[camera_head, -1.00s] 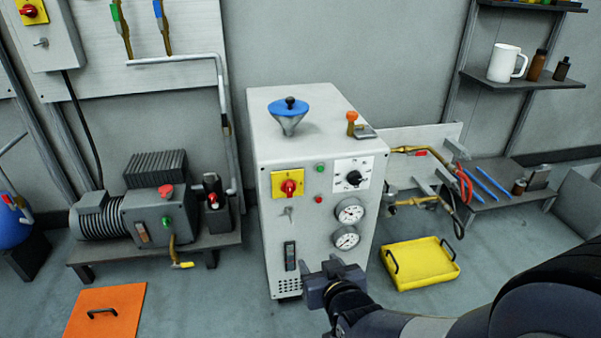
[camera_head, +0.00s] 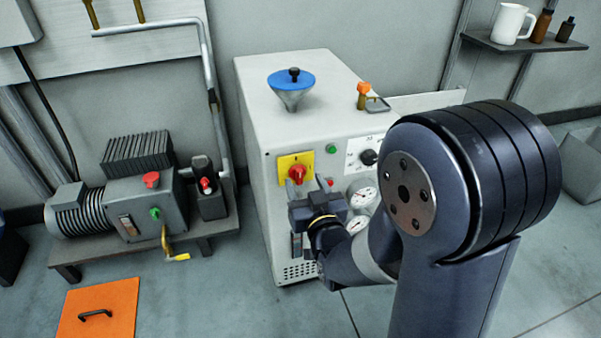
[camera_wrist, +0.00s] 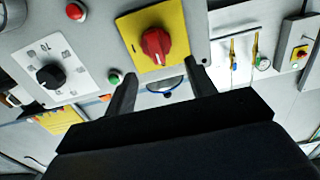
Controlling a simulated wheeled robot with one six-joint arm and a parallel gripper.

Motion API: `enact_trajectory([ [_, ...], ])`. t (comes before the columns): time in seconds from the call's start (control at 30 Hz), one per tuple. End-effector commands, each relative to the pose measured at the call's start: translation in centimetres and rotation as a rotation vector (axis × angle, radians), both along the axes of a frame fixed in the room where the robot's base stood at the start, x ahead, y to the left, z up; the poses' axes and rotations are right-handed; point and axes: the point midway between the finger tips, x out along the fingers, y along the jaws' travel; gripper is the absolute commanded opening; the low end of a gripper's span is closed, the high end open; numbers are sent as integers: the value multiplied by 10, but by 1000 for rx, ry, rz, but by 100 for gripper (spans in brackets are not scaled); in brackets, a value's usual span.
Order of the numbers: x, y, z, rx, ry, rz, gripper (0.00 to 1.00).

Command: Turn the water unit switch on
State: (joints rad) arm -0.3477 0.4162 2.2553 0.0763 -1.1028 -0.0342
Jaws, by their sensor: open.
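The water unit appears to be the white cabinet (camera_head: 262,200). Its rotary switch, a red knob (camera_head: 297,174) on a yellow plate (camera_head: 284,160), is on the upper left of the front panel. In the wrist view the red knob (camera_wrist: 155,46) and yellow plate (camera_wrist: 172,20) show just beyond the fingertips. My gripper (camera_head: 306,206) is just below the switch in the head view, near the panel. In the wrist view my gripper (camera_wrist: 160,74) is open and empty, its fingers apart from the knob. The plate's markings are too small to read.
A green button (camera_head: 331,149), black dial (camera_head: 369,157) and gauges (camera_head: 361,197) sit right of the switch; my arm hides some of the panel. A pump (camera_head: 140,210) stands to the left. An orange plate (camera_head: 100,308) lies on the floor.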

Motion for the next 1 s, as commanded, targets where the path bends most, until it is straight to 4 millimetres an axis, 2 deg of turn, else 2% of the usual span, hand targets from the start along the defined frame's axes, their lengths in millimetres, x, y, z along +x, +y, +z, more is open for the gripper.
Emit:
enact_trajectory([
  [0.1, 20, 5, -1, 0, -1, 0, 53],
  [0.3, 38, 11, -1, -1, 0, 0, 53],
  [0.67, 43, 12, 0, 0, 1, 1, 53],
  [1.0, 43, 12, 0, 0, 1, 1, 26],
])
